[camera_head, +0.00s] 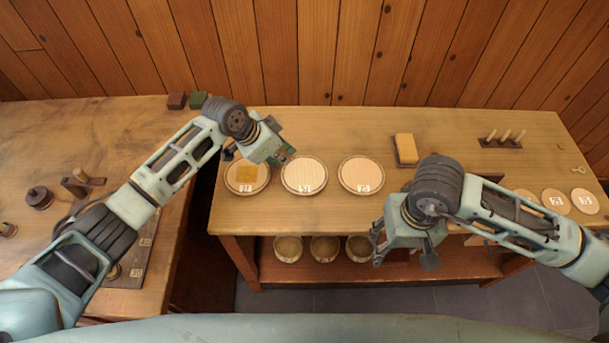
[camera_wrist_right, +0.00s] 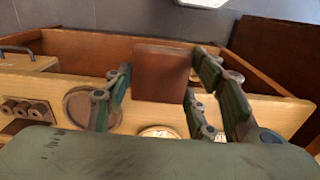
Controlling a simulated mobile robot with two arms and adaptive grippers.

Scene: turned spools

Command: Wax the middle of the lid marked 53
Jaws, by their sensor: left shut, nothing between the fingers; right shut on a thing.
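Three pale round lids lie in a row on the table. The middle lid (camera_head: 304,174) has a label that looks like 53, though it is small. The left lid (camera_head: 235,183) has a yellowish square patch on its middle; the right lid (camera_head: 361,172) looks bare. My left gripper (camera_head: 284,156) is shut and empty, above the back edges of the left and middle lids. My right gripper (camera_head: 403,252) is in front of the table's front edge, right of the lids. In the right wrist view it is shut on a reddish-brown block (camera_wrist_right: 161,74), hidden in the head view.
A yellow block on a dark base (camera_head: 406,149) lies at the back of the table. A peg rack (camera_head: 501,141) and several pale discs (camera_head: 584,201) are at the right. Bowls (camera_head: 324,249) stand on the shelf below. Reddish and green blocks (camera_head: 177,101) lie on the left table.

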